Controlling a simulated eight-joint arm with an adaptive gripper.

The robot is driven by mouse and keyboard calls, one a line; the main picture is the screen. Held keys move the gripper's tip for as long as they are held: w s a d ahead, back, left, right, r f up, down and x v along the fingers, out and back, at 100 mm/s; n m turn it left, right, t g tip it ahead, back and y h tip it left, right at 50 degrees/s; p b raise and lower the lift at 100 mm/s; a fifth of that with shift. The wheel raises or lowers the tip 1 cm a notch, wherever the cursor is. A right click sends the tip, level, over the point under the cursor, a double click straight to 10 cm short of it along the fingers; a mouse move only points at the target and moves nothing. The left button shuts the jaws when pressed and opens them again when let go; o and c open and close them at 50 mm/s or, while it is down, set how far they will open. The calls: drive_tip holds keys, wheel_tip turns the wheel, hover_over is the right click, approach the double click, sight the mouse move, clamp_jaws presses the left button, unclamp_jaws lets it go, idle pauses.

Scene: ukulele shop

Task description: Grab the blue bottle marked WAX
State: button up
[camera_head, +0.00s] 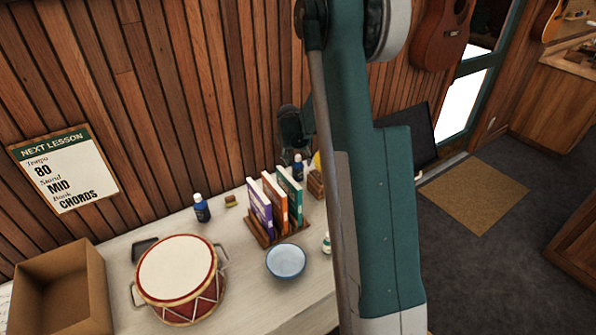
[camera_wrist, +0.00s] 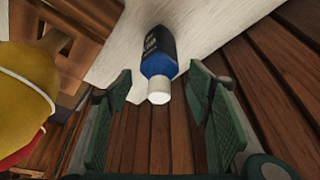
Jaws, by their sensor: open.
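A blue bottle with a white cap and a dark label (camera_wrist: 158,62) lies between and just beyond the fingertips of my gripper (camera_wrist: 160,76) in the wrist view. My gripper is open and empty, with a finger on each side of the bottle. Its label lettering is too small to read. In the head view, a blue bottle (camera_head: 298,168) stands behind the book rack, below my gripper (camera_head: 293,140), which is partly hidden by my arm. Another blue bottle with a white cap (camera_head: 202,208) stands farther left by the wall; its label is unreadable too.
Books stand in a wooden rack (camera_head: 262,238). A yellow object (camera_wrist: 25,85) is left of my gripper in the wrist view. A blue bowl (camera_head: 286,261), a drum (camera_head: 177,275) and a cardboard box (camera_head: 62,290) are on the counter. The plank wall (camera_head: 140,110) is close behind.

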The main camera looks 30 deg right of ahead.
sight(299, 165)
drive_tip(key=shift+b+x, duration=0.3)
drive_tip(key=shift+x, duration=2.2)
drive_tip(key=shift+s, duration=0.1)
drive_tip(key=c, duration=1.1)
